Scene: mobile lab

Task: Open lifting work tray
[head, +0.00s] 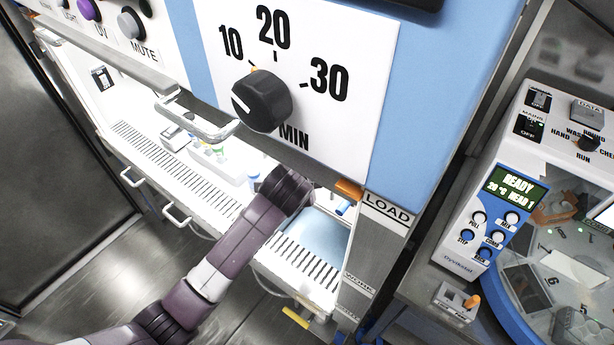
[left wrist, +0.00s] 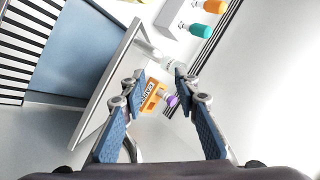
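A white cabinet bench with slotted strips (head: 300,262) runs under the blue and white control panel. A pale blue flat surface (head: 322,230) lies at its right end; which part is the lifting tray I cannot tell for sure. In the left wrist view the blue surface (left wrist: 75,55) has a raised grey-white edge. My left arm reaches into the cabinet below the panel, and its gripper is hidden there in the head view. In the left wrist view my left gripper (left wrist: 158,74) is open. An orange labelled block (left wrist: 153,98) with a purple tip shows between its fingers; contact is unclear. My right gripper is not in view.
The panel with a black dial (head: 262,102) hangs just above my arm. A grey metal bar handle (head: 190,122) juts out left. Small bottles (head: 213,150) stand inside. A yellow handle (head: 297,318) sticks out below. A blue-white machine (head: 505,215) stands right.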

